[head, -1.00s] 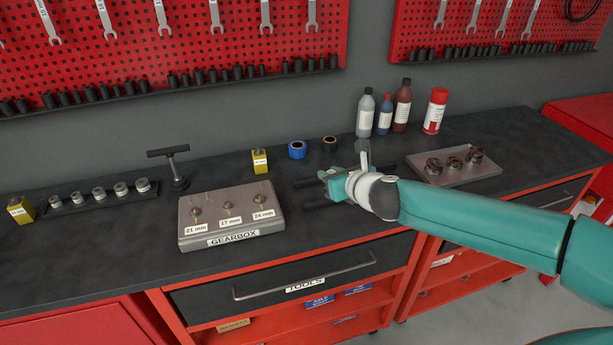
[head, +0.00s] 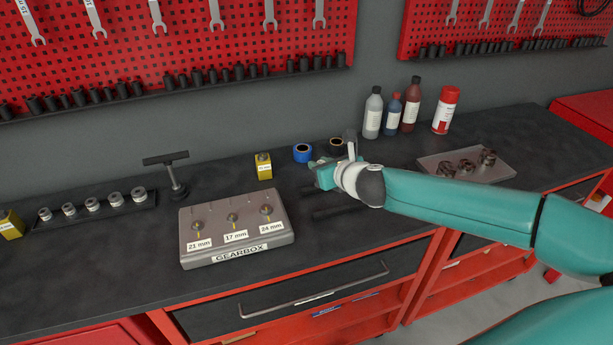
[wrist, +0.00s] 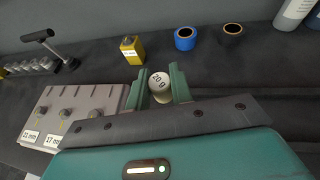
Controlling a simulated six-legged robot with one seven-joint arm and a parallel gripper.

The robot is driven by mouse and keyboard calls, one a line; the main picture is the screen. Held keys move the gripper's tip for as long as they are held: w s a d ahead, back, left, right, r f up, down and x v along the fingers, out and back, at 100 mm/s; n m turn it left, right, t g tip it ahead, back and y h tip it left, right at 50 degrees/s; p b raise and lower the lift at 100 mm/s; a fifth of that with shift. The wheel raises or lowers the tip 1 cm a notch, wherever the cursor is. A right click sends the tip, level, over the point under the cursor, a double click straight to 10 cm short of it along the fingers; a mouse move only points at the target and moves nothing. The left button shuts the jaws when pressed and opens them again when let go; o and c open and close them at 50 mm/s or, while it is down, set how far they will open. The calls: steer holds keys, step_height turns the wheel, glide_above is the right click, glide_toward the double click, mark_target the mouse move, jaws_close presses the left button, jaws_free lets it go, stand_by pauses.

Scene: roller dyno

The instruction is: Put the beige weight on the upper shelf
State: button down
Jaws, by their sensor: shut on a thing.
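The beige weight (wrist: 160,86) is a small round piece marked "20 g" in the wrist view. My gripper (wrist: 159,82) is shut on it, with one green finger on each side. In the head view my gripper (head: 318,176) is over the workbench, to the right of the gearbox, and the weight cannot be made out there. No upper shelf can be identified for certain. Red shelf levels (head: 330,318) show below the bench top.
The grey gearbox (head: 237,228) stands left of my gripper. A yellow block (head: 264,168), blue tape roll (head: 302,153) and black tape roll (head: 337,146) are behind. Bottles (head: 392,114) and a metal tray (head: 440,170) are to the right. A drawer handle (head: 315,292) sticks out in front.

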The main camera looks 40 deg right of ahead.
steer(key=x, duration=0.6)
steer(key=shift+w+d+f, duration=0.15)
steer(key=shift+d+f, duration=0.15)
glide_above(306, 182)
steer(key=f, duration=0.4)
steer(key=shift+s+a+f, duration=0.25)
steer(key=shift+s, duration=0.15)
steer(key=shift+w+d+f, duration=0.1)
steer(key=shift+w+f, duration=0.1)
steer(key=shift+f, duration=0.8)
steer(key=shift+w+f, duration=0.2)
steer(key=shift+f, duration=0.85)
steer(key=shift+f, duration=0.2)
steer(key=c, duration=1.2)
jaws_free()
steer(key=shift+c, duration=0.2)
steer(key=shift+r, duration=0.1)
